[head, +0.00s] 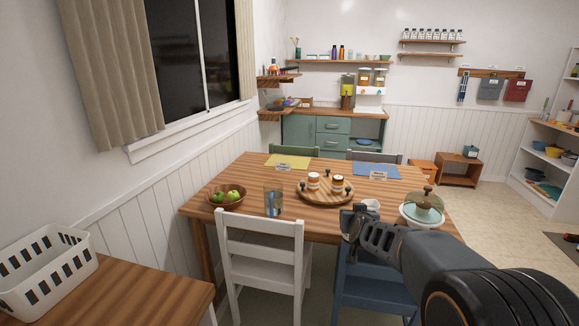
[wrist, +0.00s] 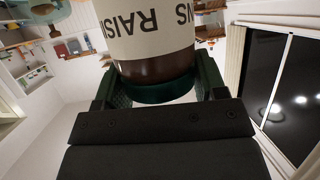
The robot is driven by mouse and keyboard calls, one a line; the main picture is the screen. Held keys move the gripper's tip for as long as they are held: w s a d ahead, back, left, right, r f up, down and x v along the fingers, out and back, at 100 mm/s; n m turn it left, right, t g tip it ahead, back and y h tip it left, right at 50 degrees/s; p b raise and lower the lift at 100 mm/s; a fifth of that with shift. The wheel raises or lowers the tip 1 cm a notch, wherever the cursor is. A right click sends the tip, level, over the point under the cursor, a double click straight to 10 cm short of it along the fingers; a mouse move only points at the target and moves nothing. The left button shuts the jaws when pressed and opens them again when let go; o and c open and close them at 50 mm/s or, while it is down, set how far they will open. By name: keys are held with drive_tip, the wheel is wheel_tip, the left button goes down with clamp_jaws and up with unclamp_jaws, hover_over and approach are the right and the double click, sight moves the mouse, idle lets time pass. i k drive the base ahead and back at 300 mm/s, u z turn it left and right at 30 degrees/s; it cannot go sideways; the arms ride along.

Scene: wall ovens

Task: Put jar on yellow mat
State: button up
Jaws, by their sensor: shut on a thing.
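A jar (wrist: 155,40) with a cream label reading part of "RAISINS", dark contents and a dark green end shows large in the wrist view. My gripper (wrist: 155,88) is shut on it, with one finger on each side of the green end. In the head view my gripper (head: 352,222) is over the near right part of the table. A small white thing (head: 371,205) shows just behind it; I cannot tell whether this is the held jar. The yellow mat (head: 288,161) lies flat at the table's far left, apart from my gripper, with a small card beside its near edge.
On the wooden table (head: 230,215), a round tray (head: 325,199) with two jars and small dark items stands mid-table. A fruit bowl (head: 227,196), a glass (head: 273,200), a blue mat (head: 376,170) and a green-lidded pot (head: 424,208) stand around it. Chairs surround the table.

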sight(298, 161)
drive_tip(key=z, duration=1.7)
drive_tip(key=i, duration=4.3)
drive_tip(key=u, duration=1.8)
drive_tip(key=i, duration=4.15)
drive_tip(key=u, duration=0.05)
